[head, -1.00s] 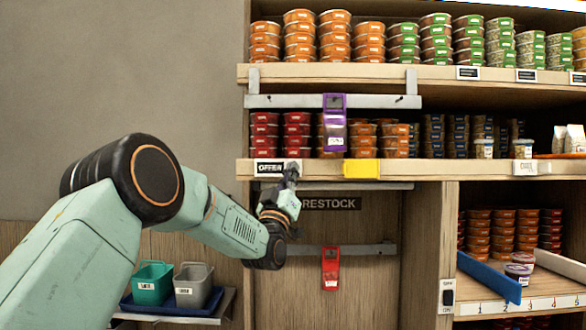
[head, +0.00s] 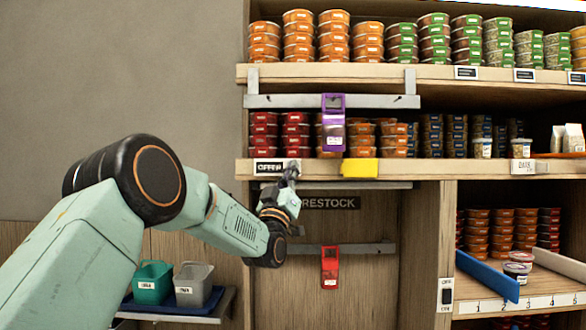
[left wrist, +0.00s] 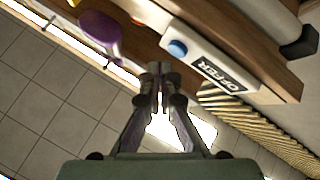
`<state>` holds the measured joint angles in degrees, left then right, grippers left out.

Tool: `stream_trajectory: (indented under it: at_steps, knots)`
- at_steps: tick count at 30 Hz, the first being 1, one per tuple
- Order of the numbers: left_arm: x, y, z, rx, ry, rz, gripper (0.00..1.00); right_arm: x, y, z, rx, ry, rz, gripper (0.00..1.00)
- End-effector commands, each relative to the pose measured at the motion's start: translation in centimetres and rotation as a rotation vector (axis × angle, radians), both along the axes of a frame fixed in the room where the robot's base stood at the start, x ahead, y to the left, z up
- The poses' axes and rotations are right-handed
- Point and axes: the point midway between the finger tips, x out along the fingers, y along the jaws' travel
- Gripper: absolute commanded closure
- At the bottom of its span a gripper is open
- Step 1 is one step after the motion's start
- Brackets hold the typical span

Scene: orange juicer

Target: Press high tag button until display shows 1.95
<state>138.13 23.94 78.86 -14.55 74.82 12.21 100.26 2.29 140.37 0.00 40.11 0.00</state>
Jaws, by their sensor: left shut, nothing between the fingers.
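The high tag is a white shelf-edge tag (head: 270,167) on the front of the middle shelf. It also shows in the left wrist view (left wrist: 212,68), where its display reads "OFFER" and a round blue button (left wrist: 177,48) sits at one end. My left gripper (head: 290,172) is just at the right end of the tag in the head view and partly covers that end. In the left wrist view my left gripper (left wrist: 153,68) is shut and empty, its fingertips close to the button; I cannot tell whether they touch it. My right gripper is out of view.
A yellow tag (head: 360,168) is to the right on the same shelf edge. A purple holder (head: 333,124) hangs from the upper rail and a red one (head: 329,267) from the lower rail. Stacked tubs fill the shelves. Two bins (head: 152,283) stand on a low shelf at left.

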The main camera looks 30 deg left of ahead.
Motion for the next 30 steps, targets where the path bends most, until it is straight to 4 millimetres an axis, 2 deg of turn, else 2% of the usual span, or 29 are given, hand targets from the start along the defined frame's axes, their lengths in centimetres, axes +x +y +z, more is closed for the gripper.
stream_trajectory:
  at_steps: [30]
  knots:
    - [0.60,0.26,0.13,0.000,0.000,0.000,1.00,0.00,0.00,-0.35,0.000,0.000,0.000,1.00]
